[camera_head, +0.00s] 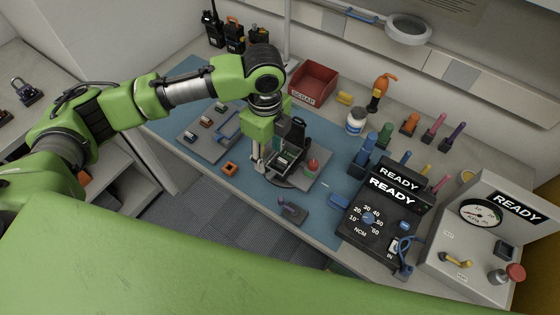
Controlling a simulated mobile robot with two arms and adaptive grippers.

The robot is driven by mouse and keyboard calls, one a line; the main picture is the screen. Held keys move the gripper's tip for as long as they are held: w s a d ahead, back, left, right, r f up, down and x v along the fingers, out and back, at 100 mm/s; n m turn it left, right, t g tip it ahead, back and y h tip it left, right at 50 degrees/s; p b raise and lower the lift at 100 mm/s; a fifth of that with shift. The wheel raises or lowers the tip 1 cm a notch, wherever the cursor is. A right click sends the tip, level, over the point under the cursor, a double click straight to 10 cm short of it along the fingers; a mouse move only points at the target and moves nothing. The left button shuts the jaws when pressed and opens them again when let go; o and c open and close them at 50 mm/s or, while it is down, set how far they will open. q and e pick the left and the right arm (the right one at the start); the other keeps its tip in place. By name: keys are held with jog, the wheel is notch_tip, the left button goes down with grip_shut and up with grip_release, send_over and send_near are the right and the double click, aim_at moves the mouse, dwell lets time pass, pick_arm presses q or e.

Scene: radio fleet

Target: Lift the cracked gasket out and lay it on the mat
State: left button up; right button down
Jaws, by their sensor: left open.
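My left gripper (263,165) reaches down over the blue mat (320,202) at the left side of an open dark radio (290,153). Its jaws are open. The radio sits in a grey fixture on the mat, with green inner parts showing. I cannot make out a cracked gasket in it; the gripper and wrist hide part of the radio. A blue rectangular frame (229,126), perhaps a gasket, lies on a grey tray (192,140) to the left. My right gripper is out of view.
An orange square part (230,169) and a small dark tool (292,208) lie on the mat's near side. A red scrap bin (314,83) stands behind. A black READY box (383,212) and upright tools stand to the right. Some mat between tool and tray is bare.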

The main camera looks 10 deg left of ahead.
aim_at(270, 173)
pick_arm(q)
notch_tip(270, 173, down, 3)
jog(key=shift+f, duration=0.1)
jog(key=shift+w+f+p, duration=0.1)
jog(key=shift+f+p, duration=0.5)
jog(key=f+p, duration=0.1)
jog(key=f, duration=0.3)
jog(key=shift+w+f, duration=0.1)
jog(key=shift+w, duration=0.1)
jog(key=c, duration=0.8)
